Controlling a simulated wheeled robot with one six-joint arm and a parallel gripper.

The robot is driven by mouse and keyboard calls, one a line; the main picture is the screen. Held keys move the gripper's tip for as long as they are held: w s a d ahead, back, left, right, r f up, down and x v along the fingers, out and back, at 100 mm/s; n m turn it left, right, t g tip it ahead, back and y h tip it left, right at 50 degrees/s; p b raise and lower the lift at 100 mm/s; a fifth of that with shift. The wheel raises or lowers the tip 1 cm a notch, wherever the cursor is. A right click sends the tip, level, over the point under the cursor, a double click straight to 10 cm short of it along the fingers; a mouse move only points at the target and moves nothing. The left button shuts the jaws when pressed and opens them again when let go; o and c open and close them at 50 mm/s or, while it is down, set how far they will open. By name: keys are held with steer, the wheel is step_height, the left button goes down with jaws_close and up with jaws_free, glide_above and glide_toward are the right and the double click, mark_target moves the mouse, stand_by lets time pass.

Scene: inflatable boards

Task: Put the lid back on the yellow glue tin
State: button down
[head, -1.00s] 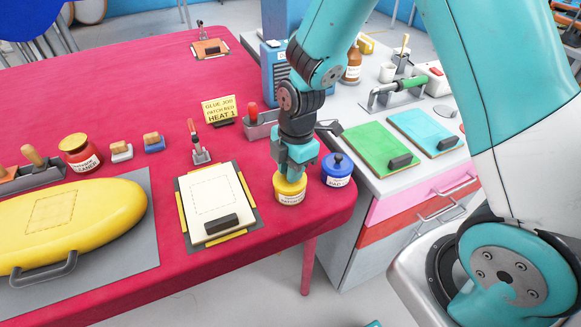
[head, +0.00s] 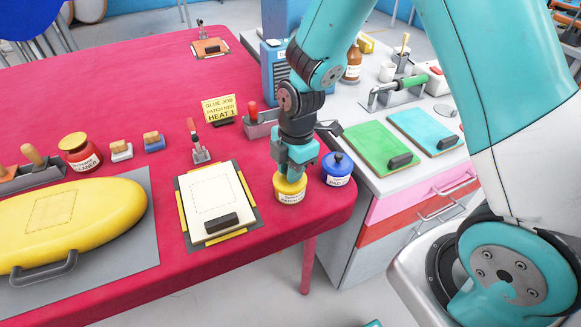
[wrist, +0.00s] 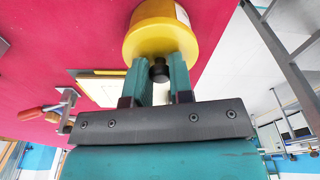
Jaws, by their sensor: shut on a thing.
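The yellow glue tin (head: 290,197) with a white label stands near the right front edge of the red table. It also shows in the wrist view (wrist: 180,12). Its yellow lid (wrist: 155,40) sits over the tin's top, with no clear gap visible; whether it is fully seated I cannot tell. My gripper (head: 289,172) points straight down over the tin. In the wrist view its fingers (wrist: 158,78) are shut on the lid's dark knob (wrist: 158,66). In the head view the gripper hides part of the lid and the knob.
A blue tin (head: 337,170) stands close to the right of the yellow tin. A clamped cream patch board (head: 215,200) lies to the left. A yellow sign (head: 219,109) and a grey tool holder (head: 262,124) stand behind. The table edge is close in front.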

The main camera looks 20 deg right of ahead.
steer(key=shift+c, duration=2.3)
jaws_free()
steer(key=shift+r, duration=0.1)
steer(key=shift+r+p, duration=2.95)
steer(key=shift+r, duration=0.45)
jaws_close()
steer(key=shift+f, duration=0.2)
